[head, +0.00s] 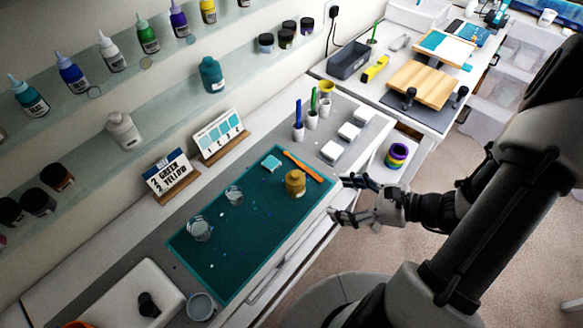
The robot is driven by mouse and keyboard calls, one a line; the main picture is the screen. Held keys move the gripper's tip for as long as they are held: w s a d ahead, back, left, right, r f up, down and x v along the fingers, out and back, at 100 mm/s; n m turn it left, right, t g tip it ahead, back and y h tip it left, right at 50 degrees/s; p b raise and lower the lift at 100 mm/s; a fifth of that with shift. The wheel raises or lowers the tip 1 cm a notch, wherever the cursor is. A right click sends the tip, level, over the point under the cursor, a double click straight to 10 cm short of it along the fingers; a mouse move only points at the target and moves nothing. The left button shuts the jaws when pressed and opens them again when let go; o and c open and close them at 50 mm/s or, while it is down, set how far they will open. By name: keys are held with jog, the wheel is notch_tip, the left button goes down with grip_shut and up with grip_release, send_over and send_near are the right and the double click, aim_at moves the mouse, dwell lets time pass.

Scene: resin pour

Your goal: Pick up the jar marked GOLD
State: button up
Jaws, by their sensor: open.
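A gold-coloured jar (295,183) stands upright on the right part of the teal mat (228,270). Its label is too small to read. My gripper (338,199) is open and empty, at the mat's right front edge. Its two fingers point left toward the jar, and the jar is a short way beyond the fingertips, apart from them.
Clear cups (199,229) stand on the mat's left half. Cups with coloured sticks (298,132) and white blocks (349,131) stand farther back. Two cards (171,174) lean near the wall.

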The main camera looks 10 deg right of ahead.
aim_at(302, 189)
jog(key=w+a+f+b, duration=0.1)
jog(key=w+a+f, duration=0.1)
jog(key=w+a+f+m, duration=0.1)
jog(key=w+a+f, duration=0.1)
jog(key=w, duration=0.1)
jog(key=w+a+f+m+t+b, duration=0.1)
jog(key=w+a+f, duration=0.1)
jog(key=shift+w+f+h+b, duration=0.15)
jog(key=shift+h+b, duration=0.15)
jog(key=shift+b, duration=0.05)
jog(key=shift+w+d+b+x, duration=0.15)
jog(key=shift+b+x, duration=0.3)
jog(key=shift+x, duration=1.1)
jog(key=shift+w+d+b+x, duration=0.15)
jog(key=shift+b+x, duration=0.25)
jog(key=shift+x, duration=1.1)
jog(key=shift+c, duration=0.4)
jog(key=c, duration=1.3)
